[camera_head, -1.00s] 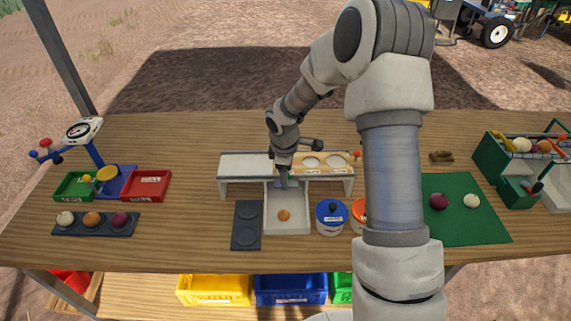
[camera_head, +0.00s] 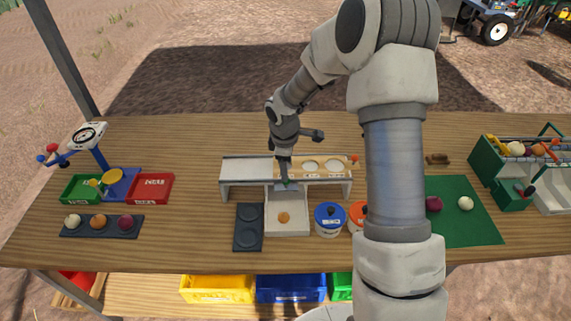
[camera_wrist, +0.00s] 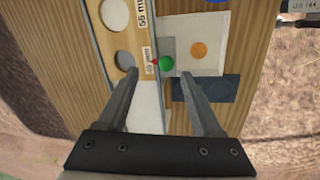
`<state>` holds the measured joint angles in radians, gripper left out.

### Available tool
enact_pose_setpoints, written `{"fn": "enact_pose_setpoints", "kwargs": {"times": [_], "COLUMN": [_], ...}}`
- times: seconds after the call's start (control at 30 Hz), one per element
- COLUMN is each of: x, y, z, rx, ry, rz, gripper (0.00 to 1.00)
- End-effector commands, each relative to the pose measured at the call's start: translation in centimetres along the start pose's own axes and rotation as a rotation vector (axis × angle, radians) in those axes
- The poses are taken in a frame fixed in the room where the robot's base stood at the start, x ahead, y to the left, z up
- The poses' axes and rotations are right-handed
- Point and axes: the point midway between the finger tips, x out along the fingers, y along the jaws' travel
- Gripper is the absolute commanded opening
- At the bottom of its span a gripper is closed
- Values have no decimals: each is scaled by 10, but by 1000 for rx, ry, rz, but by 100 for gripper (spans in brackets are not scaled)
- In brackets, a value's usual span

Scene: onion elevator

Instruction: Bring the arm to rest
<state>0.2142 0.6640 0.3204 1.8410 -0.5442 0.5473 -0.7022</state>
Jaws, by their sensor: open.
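My gripper (camera_wrist: 160,85) is open and empty in the wrist view, its two fingers apart. In the head view my gripper (camera_head: 284,180) hangs over the front middle of the white and wooden sizing stand (camera_head: 246,170), whose wooden top has round holes. In the wrist view a green round piece (camera_wrist: 166,63) shows between the fingertips, by the stand's edge. An orange onion (camera_head: 284,217) lies in the white tray (camera_head: 299,226) below the stand; it also shows in the wrist view (camera_wrist: 199,50). My arm hides part of the table on the right.
A dark two-dish plate (camera_head: 248,240) lies left of the tray, and a blue-lidded tub (camera_head: 329,227) stands right of it. A scale with green and red bins (camera_head: 150,189) is at left. A green mat (camera_head: 476,224) with onions and a green crate (camera_head: 487,158) are at right.

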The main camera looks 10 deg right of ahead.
Motion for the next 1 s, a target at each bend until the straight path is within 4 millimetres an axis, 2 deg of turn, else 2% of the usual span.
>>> {"fn": "enact_pose_setpoints", "kwargs": {"times": [0.07, 0.53, 0.63, 0.77, 1.0], "x": [-7, -7, -12, -36, -105], "y": [2, 1, 2, 1, -9], "z": [0, 0, 1, 6, 25], "rx": [0, 0, 9, 54, 215], "ry": [0, 0, -2, -11, -31], "rz": [0, 1, 6, 27, 85], "gripper": [67, 67, 67, 67, 67]}}
